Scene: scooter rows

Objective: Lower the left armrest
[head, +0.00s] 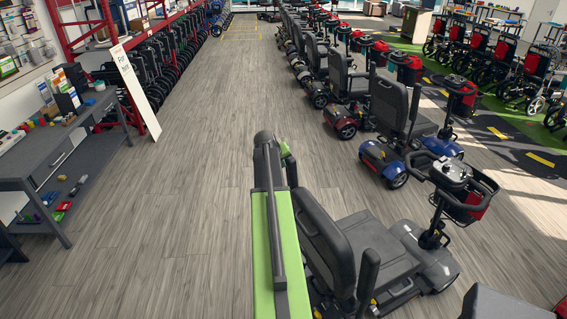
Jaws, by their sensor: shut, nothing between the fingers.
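The nearest mobility scooter stands at the lower middle, facing right, with a dark seat (372,250) and a tall backrest (322,238). A black armrest (368,278) on its near side, the scooter's right, stands upright beside the backrest. A dark upright piece (291,174) at the far side of the backrest looks like the raised left armrest. It is partly hidden by my green and black arm, which reaches up from the bottom edge. My gripper is not visible; the end of the arm is hidden behind its own links.
The scooter's tiller and basket (455,185) are at right. A blue scooter (385,155) stands just beyond, with more in a row behind. A grey workbench (65,155) and a leaning white board (135,90) are at left. The wooden floor (185,200) between is clear.

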